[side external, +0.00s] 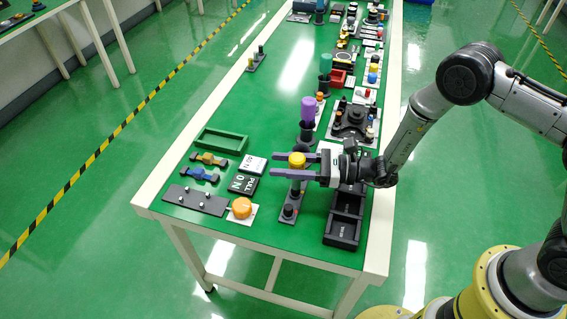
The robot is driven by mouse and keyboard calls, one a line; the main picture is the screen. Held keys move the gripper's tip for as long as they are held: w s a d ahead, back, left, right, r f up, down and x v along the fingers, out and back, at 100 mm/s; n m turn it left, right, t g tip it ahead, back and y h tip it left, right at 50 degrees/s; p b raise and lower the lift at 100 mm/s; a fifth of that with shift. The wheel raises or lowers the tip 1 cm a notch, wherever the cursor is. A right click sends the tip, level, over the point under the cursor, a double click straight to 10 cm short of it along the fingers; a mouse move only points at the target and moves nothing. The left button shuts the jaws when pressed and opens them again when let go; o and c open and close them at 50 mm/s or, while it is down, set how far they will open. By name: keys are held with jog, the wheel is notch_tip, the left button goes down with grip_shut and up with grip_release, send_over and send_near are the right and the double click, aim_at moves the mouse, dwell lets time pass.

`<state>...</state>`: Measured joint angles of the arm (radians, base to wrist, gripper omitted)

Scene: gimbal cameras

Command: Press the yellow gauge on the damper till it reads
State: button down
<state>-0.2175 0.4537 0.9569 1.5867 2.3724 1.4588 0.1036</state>
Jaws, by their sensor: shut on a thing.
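A small yellow round piece (297,160), which looks like the yellow gauge, sits between the two purple-grey fingers of my gripper (276,165). The fingers point left and are shut on it, one on its far side and one on its near side. Below them a dark upright post stands on a narrow dark base (289,211), which may be the damper. The fingers hide part of the post, so I cannot tell how the yellow piece joins it. No reading on the gauge can be made out.
An orange dome button (241,208) stands on the left of the base. A black compartment tray (343,231) lies on the right, and a purple cylinder (308,109) stands behind. A green tray (220,141) and ON and PULL signs lie on the left of the green table (224,93).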

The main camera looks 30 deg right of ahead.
jog(key=shift+r, duration=2.85)
